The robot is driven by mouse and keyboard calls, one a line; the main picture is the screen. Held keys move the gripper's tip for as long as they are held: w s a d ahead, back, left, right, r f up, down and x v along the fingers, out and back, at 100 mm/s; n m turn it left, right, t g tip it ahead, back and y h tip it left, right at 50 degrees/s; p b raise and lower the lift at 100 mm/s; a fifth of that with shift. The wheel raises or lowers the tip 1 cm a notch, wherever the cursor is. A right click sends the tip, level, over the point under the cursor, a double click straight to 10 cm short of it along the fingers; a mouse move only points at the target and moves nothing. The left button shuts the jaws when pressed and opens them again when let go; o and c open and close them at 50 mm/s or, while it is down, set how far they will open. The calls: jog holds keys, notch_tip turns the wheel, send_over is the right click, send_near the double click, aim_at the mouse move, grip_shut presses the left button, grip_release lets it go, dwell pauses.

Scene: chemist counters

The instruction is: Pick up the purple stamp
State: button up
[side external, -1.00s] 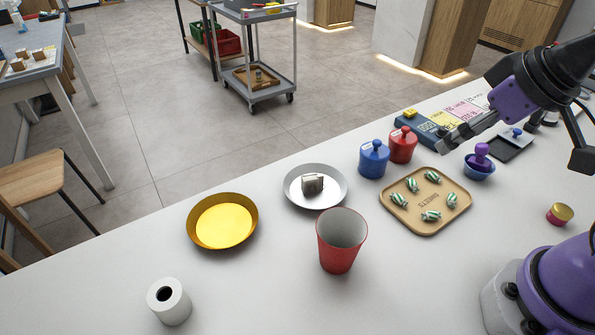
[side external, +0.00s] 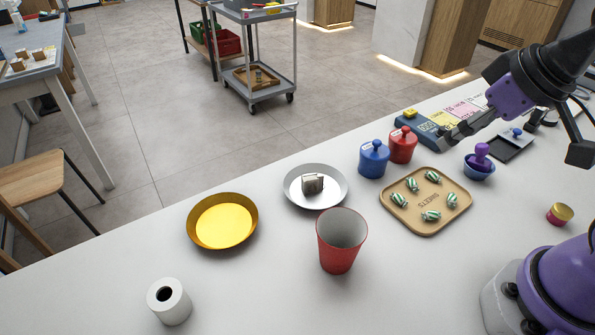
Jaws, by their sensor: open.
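The purple stamp (side external: 481,154) stands in a small blue bowl (side external: 479,173) on the white counter at the right. Its knob and upper body show above the rim; its lower end is hidden in the bowl. My gripper (side external: 445,143) is up and to the left of the stamp in the picture, apart from it. It is open and empty, with its fingers pointing down-left over the area beside the red jar.
A sweets tray (side external: 425,229) lies left of the bowl, with blue (side external: 373,160) and red (side external: 403,146) jars behind it. A dark stamp pad (side external: 511,147) sits to the right. A red cup (side external: 340,245) stands farther left. The front counter is mostly clear.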

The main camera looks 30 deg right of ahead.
jog(key=w+d+f+g, duration=0.1)
jog(key=w+d+f, duration=0.2)
jog(key=d, duration=0.6)
send_over(486, 146)
jog(key=s, duration=0.2)
jog(key=f, duration=0.3)
jog(key=shift+a+f, duration=0.25)
jog(key=shift+f, duration=0.1)
jog(key=x, duration=0.7)
jog(key=shift+d+f, duration=0.25)
jog(key=shift+f, duration=0.15)
grip_shut()
